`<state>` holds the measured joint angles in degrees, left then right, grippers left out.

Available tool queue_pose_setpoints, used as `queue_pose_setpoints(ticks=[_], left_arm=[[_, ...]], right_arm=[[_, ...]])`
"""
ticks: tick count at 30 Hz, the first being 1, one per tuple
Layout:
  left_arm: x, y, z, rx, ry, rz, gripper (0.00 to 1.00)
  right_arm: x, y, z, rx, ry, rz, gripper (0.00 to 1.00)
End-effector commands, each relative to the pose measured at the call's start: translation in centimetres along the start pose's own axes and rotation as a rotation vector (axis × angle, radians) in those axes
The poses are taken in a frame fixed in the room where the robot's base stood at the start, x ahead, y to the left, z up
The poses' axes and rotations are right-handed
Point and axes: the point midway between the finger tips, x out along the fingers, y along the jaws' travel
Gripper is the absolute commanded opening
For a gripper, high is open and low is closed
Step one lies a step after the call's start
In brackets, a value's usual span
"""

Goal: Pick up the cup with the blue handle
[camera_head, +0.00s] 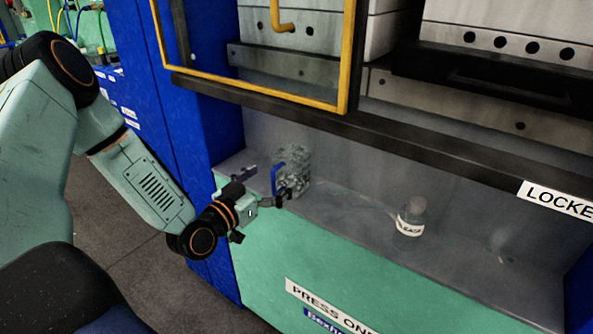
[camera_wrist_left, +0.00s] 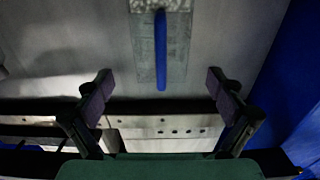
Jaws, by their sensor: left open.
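The cup (camera_head: 296,170) is clear and patterned, with a blue handle (camera_head: 275,180) on the side toward my arm. It stands on the grey ledge of the press, near its left end. My left gripper (camera_head: 262,187) is open and empty just beside the handle, with its fingers pointing toward the cup. In the left wrist view the handle (camera_wrist_left: 161,50) is a vertical blue bar in front of the cup (camera_wrist_left: 179,58). There it lies between the lines of the two open fingers (camera_wrist_left: 163,93), a little beyond their tips. My right gripper is not in view.
A small clear bottle (camera_head: 410,218) with a white label stands on the ledge to the right of the cup. A yellow-framed guard (camera_head: 345,60) and a dark bar hang above the ledge. A blue side panel (camera_head: 190,130) rises at the left.

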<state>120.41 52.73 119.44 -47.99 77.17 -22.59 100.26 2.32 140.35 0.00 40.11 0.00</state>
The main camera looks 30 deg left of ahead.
Motion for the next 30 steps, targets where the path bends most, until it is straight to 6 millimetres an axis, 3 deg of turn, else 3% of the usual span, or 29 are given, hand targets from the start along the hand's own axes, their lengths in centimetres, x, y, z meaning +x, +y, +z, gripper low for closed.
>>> queue_pose_setpoints(ticks=[8, 16, 24, 30], left_arm=[[0.6, -0.2, -0.2, 0.006, 0.013, -0.001, 0.94], [2.9, -0.1, -0.1, 0.006, 0.012, -0.001, 0.94], [6.5, 0.1, -0.1, 0.006, 0.012, 0.0, 0.94], [7.5, 0.1, -0.2, 0.002, 0.011, -0.002, 0.94]], right_arm=[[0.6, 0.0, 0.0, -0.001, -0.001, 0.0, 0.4], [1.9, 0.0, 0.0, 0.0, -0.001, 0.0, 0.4], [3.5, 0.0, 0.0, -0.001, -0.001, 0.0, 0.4], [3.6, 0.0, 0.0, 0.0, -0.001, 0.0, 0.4]])
